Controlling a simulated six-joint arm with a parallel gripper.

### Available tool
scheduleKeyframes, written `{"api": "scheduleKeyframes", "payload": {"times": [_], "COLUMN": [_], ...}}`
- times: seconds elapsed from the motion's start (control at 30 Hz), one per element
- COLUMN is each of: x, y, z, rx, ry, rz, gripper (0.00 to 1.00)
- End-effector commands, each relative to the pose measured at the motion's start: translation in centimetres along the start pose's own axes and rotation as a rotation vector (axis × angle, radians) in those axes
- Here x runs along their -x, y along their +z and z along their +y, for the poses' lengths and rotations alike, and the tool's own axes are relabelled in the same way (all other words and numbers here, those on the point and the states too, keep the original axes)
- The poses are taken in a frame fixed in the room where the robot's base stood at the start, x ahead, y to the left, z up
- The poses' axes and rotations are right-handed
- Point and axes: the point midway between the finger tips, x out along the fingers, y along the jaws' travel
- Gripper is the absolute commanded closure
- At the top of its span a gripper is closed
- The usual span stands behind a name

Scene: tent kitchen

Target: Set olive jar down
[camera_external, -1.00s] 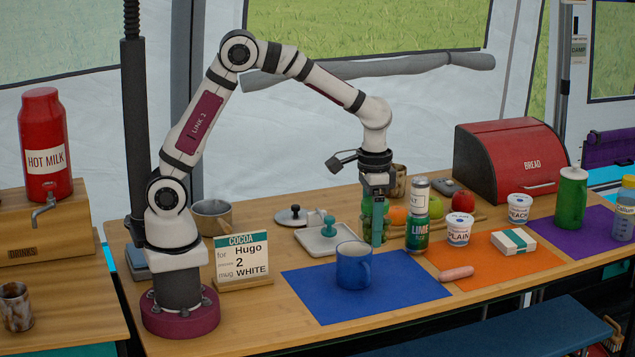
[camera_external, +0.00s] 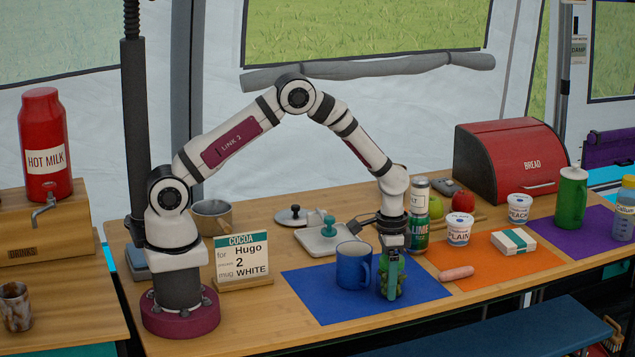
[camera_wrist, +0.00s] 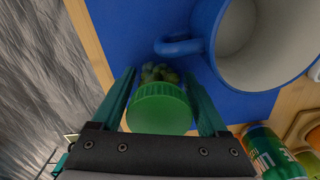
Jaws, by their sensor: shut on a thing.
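The olive jar (camera_external: 382,287) is a small clear jar of green olives, and its green lid (camera_wrist: 160,108) shows in the wrist view. My gripper (camera_external: 391,280) is shut on the jar, with one teal finger on each side of it. The jar is upright over the right part of the blue mat (camera_external: 320,304), right of the blue mug (camera_external: 352,266). Its base is at or very near the mat; I cannot tell whether it touches. In the wrist view the mug (camera_wrist: 262,45) is beside the jar, with its handle towards it.
A green lime can (camera_external: 420,237) stands behind my gripper. A pink sausage-shaped thing (camera_external: 456,273) lies on the orange mat (camera_external: 478,246) at right, near a yoghurt pot (camera_external: 459,230). A card sign (camera_external: 242,262) stands left of the blue mat. The mat's front left is clear.

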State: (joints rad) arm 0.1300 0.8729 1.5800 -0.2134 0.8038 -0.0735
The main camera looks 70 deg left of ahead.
Motion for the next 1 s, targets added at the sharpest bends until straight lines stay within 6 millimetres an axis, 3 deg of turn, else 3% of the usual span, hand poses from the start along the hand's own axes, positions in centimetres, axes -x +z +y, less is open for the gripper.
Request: {"api": "scheduleKeyframes", "payload": {"times": [0.27, 0.3, 0.4, 0.67, 0.77, 1.0], "x": [-0.2, -0.2, -0.2, 0.1, 1.8, 8.6], "y": [0.0, 0.0, 0.0, 0.0, -0.1, -0.1], "z": [0.0, 0.0, 0.0, 0.0, 0.0, 0.0], "rx": [0.0, 0.0, 0.0, 0.0, 0.0, 0.0], "ry": [0.0, 0.0, 0.0, 0.0, 0.0, 0.0], "rz": [0.0, 0.0, 0.0, 0.001, 0.004, 0.005], "gripper": [0.94, 0.18, 0.0, 0.0, 0.0, 0.0]}}
